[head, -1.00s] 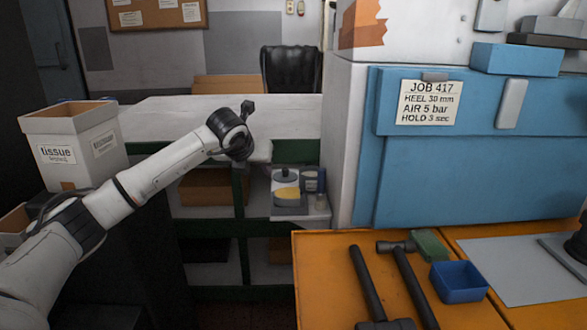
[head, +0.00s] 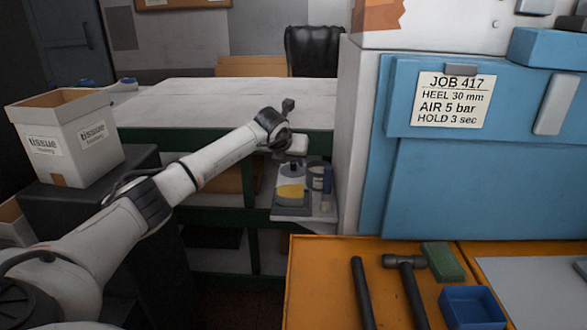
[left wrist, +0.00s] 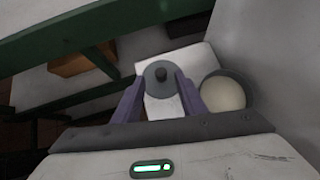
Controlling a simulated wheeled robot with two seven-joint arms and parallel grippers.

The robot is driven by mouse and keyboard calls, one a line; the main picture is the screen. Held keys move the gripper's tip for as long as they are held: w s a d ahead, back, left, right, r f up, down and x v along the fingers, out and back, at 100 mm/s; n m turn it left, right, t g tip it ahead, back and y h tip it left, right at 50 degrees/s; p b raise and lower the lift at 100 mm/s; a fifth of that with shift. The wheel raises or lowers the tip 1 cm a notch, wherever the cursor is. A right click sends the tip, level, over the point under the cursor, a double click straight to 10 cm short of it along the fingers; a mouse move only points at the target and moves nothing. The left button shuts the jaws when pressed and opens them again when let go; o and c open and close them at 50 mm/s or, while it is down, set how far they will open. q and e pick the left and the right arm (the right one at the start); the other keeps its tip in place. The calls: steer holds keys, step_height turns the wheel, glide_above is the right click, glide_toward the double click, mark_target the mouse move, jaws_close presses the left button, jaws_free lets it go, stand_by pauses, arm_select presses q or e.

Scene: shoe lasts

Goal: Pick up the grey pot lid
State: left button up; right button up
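The grey pot lid (left wrist: 157,82) is a round disc with a dark knob, seen from above in the left wrist view. In the head view a grey lid (head: 291,171) shows on a pot with a yellow front (head: 291,191), on a small shelf left of the blue machine. My left gripper (left wrist: 161,86) is open, its two purple fingers to either side of the lid in the picture. How far they are above it I cannot tell. In the head view the left gripper's pale body (head: 294,146) is above the pot, its fingers not clear. My right gripper is not in view.
A round container with a cream top (left wrist: 223,92) stands close right of the lid.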

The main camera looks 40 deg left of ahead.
mark_target(293, 162)
arm_select(q)
steer(key=shift+x, duration=1.6)
steer(key=shift+r, duration=0.1)
steer(key=shift+c, duration=0.2)
jaws_close()
steer(key=shift+r, duration=0.1)
